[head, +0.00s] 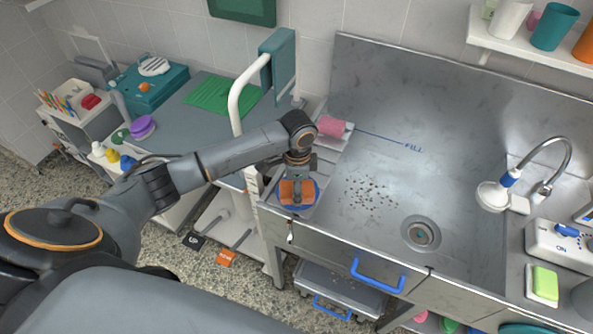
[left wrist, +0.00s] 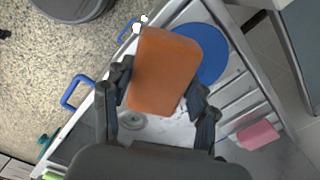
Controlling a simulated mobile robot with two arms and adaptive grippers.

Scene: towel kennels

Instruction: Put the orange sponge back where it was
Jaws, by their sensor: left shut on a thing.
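The orange sponge (head: 290,194) is held between the fingers of my left gripper (head: 297,186), at the left end of the metal sink. In the left wrist view the sponge (left wrist: 165,70) lies between both fingers and covers part of a round blue disc (left wrist: 211,55). In the head view the blue disc (head: 313,201) shows around the sponge, below it. Whether the sponge touches the disc cannot be told. My right gripper is not in view.
A pink item (head: 331,126) lies behind the gripper. Dark specks (head: 370,192) and a drain (head: 421,233) are in the sink basin (head: 400,110). A green sponge (head: 545,282) sits at the right, near the faucet (head: 550,150). A blue-handled drawer (head: 345,265) is below.

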